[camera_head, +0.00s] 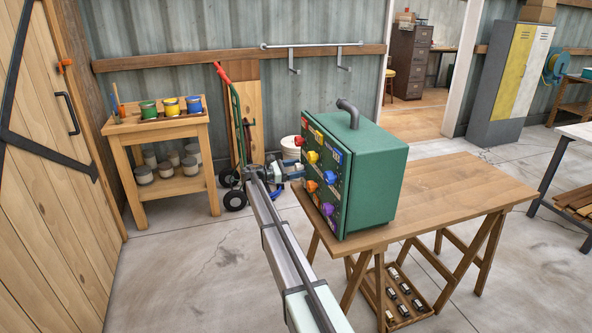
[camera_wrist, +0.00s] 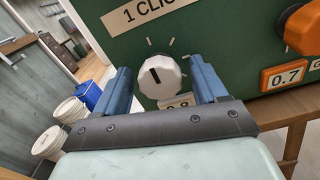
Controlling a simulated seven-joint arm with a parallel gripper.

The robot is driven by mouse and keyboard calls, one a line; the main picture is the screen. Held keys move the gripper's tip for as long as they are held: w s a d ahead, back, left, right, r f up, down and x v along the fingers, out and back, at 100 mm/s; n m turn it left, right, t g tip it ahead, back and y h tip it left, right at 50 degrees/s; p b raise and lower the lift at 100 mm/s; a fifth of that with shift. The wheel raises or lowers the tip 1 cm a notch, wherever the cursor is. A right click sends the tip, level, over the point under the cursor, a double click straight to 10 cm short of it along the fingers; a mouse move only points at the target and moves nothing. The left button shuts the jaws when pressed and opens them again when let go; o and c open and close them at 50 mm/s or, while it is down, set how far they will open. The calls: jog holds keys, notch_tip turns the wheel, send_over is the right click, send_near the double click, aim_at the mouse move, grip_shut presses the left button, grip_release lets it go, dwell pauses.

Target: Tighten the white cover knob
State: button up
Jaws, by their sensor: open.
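The white cover knob (camera_wrist: 160,76) is a faceted round knob with a black line on its face. It sits on the green panel of the box, under a label reading "1 CLIC". In the wrist view my gripper (camera_wrist: 161,84) is open, with its blue fingers on either side of the knob and a gap showing beside it. I cannot tell whether the fingers touch it. In the head view my gripper (camera_head: 274,171) is at the left side of the green box (camera_head: 375,170), and the white knob is not clearly seen there.
The box stands on a wooden trestle table (camera_head: 450,185). An orange knob (camera_wrist: 304,29) sits right of the white one, above a 0.7 plate (camera_wrist: 285,77). Other coloured knobs cover the panel. White buckets (camera_wrist: 69,110) stand on the floor at left. A hand truck (camera_head: 237,130) is behind.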

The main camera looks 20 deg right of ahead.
jog(key=shift+c, duration=0.4)
jog(key=c, duration=1)
jog(key=shift+o, duration=0.2)
jog(key=shift+m, duration=0.5)
jog(key=m, duration=0.3)
jog(key=shift+m, duration=0.4)
jog(key=m, duration=0.4)
jog(key=shift+m, duration=0.3)
jog(key=m, duration=0.4)
jog(key=shift+m, duration=2.1)
